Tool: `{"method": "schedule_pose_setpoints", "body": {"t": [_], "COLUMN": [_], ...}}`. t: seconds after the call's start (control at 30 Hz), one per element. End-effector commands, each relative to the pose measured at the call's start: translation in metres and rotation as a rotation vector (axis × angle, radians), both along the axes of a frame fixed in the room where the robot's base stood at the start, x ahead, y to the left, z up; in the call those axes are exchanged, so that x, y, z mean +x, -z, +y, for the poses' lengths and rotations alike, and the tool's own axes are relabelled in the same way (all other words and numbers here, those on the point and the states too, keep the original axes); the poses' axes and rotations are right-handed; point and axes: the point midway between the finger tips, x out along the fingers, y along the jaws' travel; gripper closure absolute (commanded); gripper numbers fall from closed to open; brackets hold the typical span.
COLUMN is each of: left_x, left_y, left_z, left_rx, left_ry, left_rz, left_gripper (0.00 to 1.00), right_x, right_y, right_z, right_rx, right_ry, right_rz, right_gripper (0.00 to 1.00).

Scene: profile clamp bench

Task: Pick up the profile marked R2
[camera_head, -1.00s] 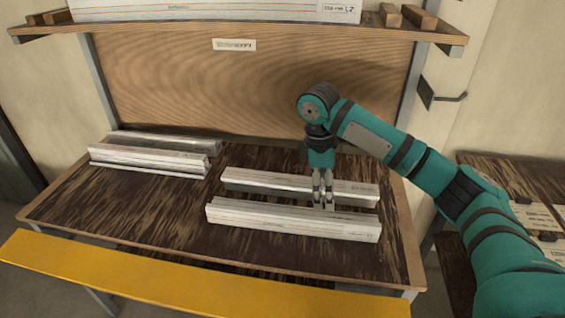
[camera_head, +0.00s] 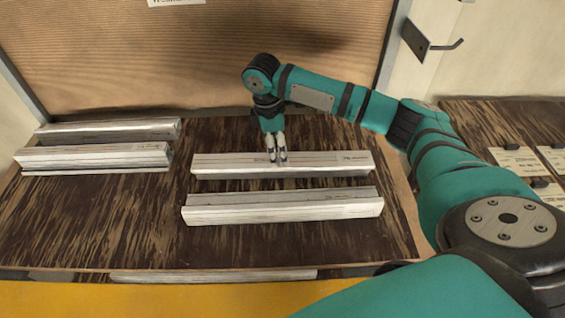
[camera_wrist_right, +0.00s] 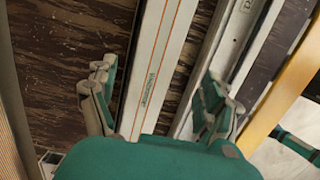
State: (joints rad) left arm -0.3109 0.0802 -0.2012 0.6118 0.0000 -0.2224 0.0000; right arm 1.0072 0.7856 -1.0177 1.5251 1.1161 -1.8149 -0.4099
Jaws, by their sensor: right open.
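Two pale profiles lie parallel on the right half of the dark bench: a rear one (camera_head: 325,165) and a front one (camera_head: 285,205). Small print shows on them, but I cannot read which is R2. My right gripper (camera_head: 277,158) points down at the middle of the rear profile. In the right wrist view, the open fingers (camera_wrist_right: 158,78) stand on either side of a red-striped profile (camera_wrist_right: 167,40), with none gripped. The other profile (camera_wrist_right: 222,50) lies beside the right finger. Whether the fingers touch anything is unclear. My left gripper is out of view.
Two more profiles lie at the left, a rear one (camera_head: 110,131) and a front one (camera_head: 95,156). A wooden panel (camera_head: 200,60) stands behind the bench. A yellow bar (camera_head: 130,296) runs along the front. A metal hook (camera_head: 435,45) is at the upper right.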

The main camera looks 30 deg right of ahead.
Motion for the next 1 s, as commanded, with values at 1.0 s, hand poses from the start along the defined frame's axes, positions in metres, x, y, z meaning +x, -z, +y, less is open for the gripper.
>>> {"method": "schedule_pose_setpoints", "body": {"t": [1.0], "left_x": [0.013], "left_y": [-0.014], "left_z": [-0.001], "left_rx": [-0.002], "left_ry": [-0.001], "left_rz": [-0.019], "left_gripper": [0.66], "right_x": [-0.003], "right_y": [0.09], "right_z": [-0.012], "right_rx": [-0.001], "right_ry": [-0.001], "right_rz": [-0.002], "right_gripper": [0.19]}}
